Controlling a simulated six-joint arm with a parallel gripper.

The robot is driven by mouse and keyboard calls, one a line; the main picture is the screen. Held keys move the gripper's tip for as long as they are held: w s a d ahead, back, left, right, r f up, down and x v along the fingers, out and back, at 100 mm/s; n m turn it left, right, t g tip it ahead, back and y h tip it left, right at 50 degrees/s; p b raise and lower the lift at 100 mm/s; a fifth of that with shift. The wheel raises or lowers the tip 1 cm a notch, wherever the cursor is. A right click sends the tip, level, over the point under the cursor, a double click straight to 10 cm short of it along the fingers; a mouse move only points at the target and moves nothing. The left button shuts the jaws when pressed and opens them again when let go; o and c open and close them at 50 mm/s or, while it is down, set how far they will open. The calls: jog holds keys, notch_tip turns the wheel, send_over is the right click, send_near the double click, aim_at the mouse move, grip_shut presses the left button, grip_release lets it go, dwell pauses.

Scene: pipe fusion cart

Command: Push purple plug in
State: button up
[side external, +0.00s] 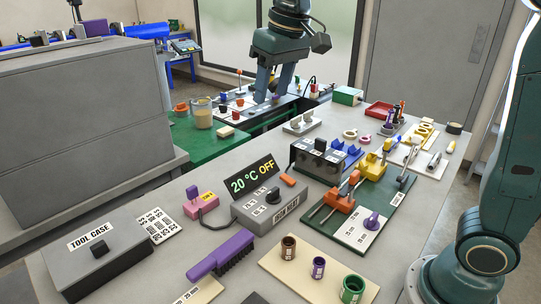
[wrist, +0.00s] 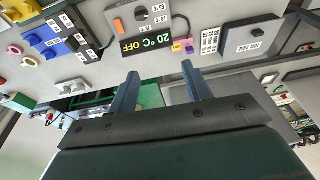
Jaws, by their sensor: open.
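My gripper (side external: 270,97) is at the back of the scene, pointing down over a low rack with small coloured parts. Its two blue-grey fingers are apart, and no held thing shows between them. In the wrist view the fingers (wrist: 160,72) are also spread. The wrist view does not clearly show a plug between the fingers.
A glass jar (side external: 202,113) and orange parts stand on the green surface left of the rack. The near bench holds a tool case (side external: 97,247), an iron heat box (side external: 269,204) reading 20 °C OFF, a purple-handled brush (side external: 220,254) and a green clamp board (side external: 388,232).

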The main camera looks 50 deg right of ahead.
jog(key=w+a+f+g, duration=0.1)
jog(key=w+a+f, duration=0.1)
jog(key=w, duration=0.3)
jog(key=w+a+f, duration=0.2)
jog(key=w, duration=0.4)
jog(key=g, duration=0.2)
send_over(191, 188)
notch_tip(191, 188, down, 10)
notch_tip(191, 188, down, 14)
jog(key=shift+r, duration=0.2)
